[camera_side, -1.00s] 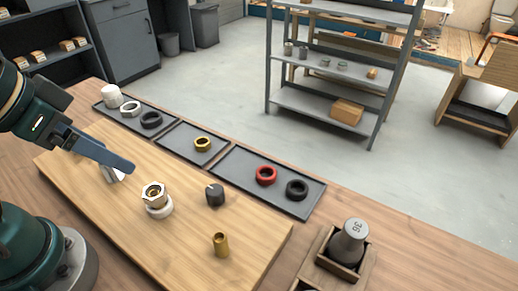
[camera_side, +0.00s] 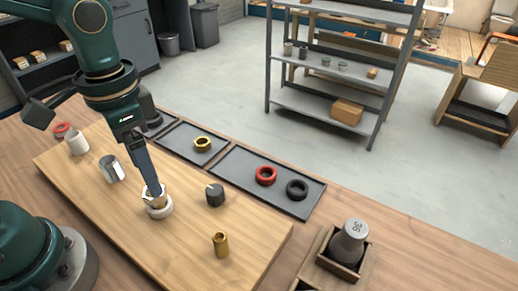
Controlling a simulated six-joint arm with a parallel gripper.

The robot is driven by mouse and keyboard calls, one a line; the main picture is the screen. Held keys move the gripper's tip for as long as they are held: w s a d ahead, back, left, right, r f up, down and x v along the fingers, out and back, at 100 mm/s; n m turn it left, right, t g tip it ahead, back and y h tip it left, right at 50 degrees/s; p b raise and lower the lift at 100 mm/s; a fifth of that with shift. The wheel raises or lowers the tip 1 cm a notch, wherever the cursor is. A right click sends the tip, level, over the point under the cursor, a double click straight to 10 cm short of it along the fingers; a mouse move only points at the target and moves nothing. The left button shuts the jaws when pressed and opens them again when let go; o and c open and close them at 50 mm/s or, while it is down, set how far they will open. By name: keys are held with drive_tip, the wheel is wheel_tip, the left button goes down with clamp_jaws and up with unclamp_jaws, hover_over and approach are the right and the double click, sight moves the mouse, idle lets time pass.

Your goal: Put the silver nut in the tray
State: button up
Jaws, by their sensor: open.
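A silver nut (camera_side: 157,201) with a brass-coloured inside sits on a white round base (camera_side: 162,211) on the wooden board. My gripper (camera_side: 152,190) points down at the nut, with its fingertips at the nut's top. Its jaws are open, and they partly cover the nut. I cannot tell whether they touch it. Three dark trays lie along the back of the board. The middle tray (camera_side: 174,146) holds a brass ring, and the right tray (camera_side: 235,165) holds a red and a black ring. The left tray is mostly hidden behind my arm.
A black knob (camera_side: 215,195) and a brass cylinder (camera_side: 221,244) stand right of the nut. A silver cylinder (camera_side: 112,169), a white cylinder (camera_side: 77,144) and a red ring (camera_side: 61,129) are to the left. A grey weight (camera_side: 348,243) stands in a wooden holder.

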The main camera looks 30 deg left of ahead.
sight(153, 202)
drive_tip(key=shift+f, duration=2.3)
clamp_jaws()
drive_tip(key=shift+r, duration=0.1)
